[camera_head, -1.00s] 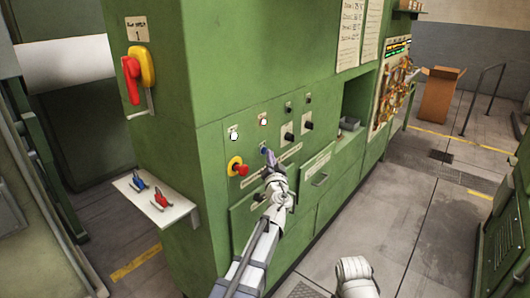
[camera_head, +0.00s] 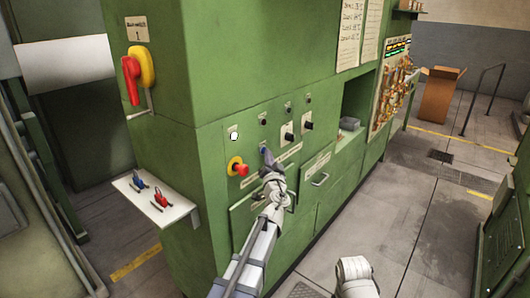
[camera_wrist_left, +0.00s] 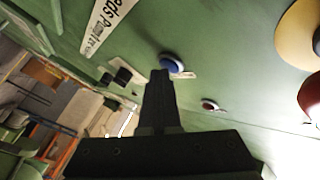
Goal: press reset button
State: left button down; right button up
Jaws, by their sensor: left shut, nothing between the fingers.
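A blue round button (camera_wrist_left: 172,65) with a pale rim sits on the green panel in the left wrist view. In the head view it shows as a small blue spot (camera_head: 263,150), partly hidden by my left gripper (camera_head: 268,160). My left gripper is shut and empty. Its fingertips (camera_wrist_left: 160,74) overlap the button's lower edge in the left wrist view; I cannot tell whether they touch it. No label naming it as reset is readable. My right gripper is not in view.
A red button on a yellow base (camera_head: 238,167) lies left of the blue one. A white lamp (camera_head: 234,133) and black knobs (camera_head: 307,125) are on the panel (camera_head: 215,180). A small shelf (camera_head: 180,212) holding red and blue tools juts out at left.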

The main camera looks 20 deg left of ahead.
pick_arm(q)
jog(key=shift+d, duration=0.1)
jog(key=shift+s+d, duration=0.3)
jog(key=shift+d, duration=0.3)
jog(key=shift+d, duration=0.1)
jog(key=d, duration=0.1)
jog(key=s+d, duration=0.1)
jog(key=d, duration=0.2)
jog(key=shift+s+d, duration=0.25)
jog(key=shift+s, duration=0.1)
dwell(0.7)
